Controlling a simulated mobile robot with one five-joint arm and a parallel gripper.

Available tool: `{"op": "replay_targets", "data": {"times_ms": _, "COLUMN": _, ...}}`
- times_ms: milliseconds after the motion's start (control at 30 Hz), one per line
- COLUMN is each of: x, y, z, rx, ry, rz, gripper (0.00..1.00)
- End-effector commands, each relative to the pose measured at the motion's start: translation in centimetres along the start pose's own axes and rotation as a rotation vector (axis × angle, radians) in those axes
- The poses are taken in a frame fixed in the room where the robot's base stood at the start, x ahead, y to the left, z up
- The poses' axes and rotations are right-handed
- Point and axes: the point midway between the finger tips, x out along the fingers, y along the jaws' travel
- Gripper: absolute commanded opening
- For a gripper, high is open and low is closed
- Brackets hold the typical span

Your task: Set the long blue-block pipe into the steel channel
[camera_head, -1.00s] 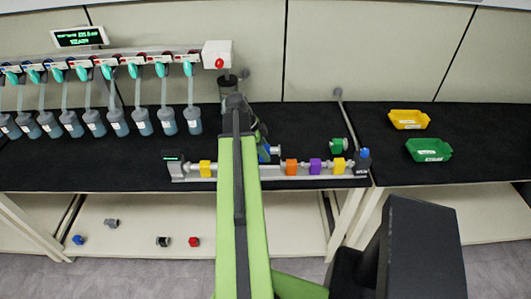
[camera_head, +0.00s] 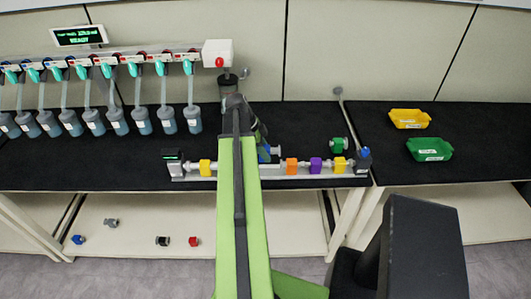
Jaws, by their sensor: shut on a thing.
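The steel channel (camera_head: 325,177) lies along the front of the black bench, with a yellow block (camera_head: 205,168) on its left part and an orange block (camera_head: 291,166), a purple block (camera_head: 315,165) and a second yellow block (camera_head: 340,164) on its right part. My gripper (camera_head: 263,144) is over or just behind the middle of the channel, mostly hidden by my green arm. It is shut on the long blue-block pipe (camera_head: 264,153), of which only a bit of blue shows beside the arm. I cannot tell whether the pipe touches the channel.
A row of bottles (camera_head: 142,121) hangs at the back left under a display (camera_head: 79,36). A green-block part (camera_head: 338,144) stands behind the channel's right end. A yellow bin (camera_head: 408,118) and a green bin (camera_head: 428,149) sit on the right bench. Small parts (camera_head: 194,241) lie on the lower shelf.

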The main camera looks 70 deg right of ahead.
Motion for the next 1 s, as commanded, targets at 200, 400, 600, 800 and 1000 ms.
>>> {"op": "replay_targets", "data": {"times_ms": 200, "x": 0.6, "y": 0.0, "z": 0.2, "rx": 0.000, "ry": 0.000, "rz": 0.000, "gripper": 0.00}}
{"op": "replay_targets", "data": {"times_ms": 400, "x": 1.0, "y": 0.0, "z": 0.4, "rx": 0.000, "ry": 0.000, "rz": 0.000, "gripper": 0.00}}
{"op": "replay_targets", "data": {"times_ms": 600, "x": 1.1, "y": 0.0, "z": 0.5, "rx": 0.000, "ry": 0.000, "rz": 0.000, "gripper": 0.00}}
{"op": "replay_targets", "data": {"times_ms": 800, "x": 1.1, "y": 0.0, "z": 0.5, "rx": 0.000, "ry": 0.000, "rz": 0.000, "gripper": 0.00}}
{"op": "replay_targets", "data": {"times_ms": 1000, "x": 1.5, "y": 0.0, "z": 0.6, "rx": 0.000, "ry": 0.000, "rz": 0.000, "gripper": 0.00}}
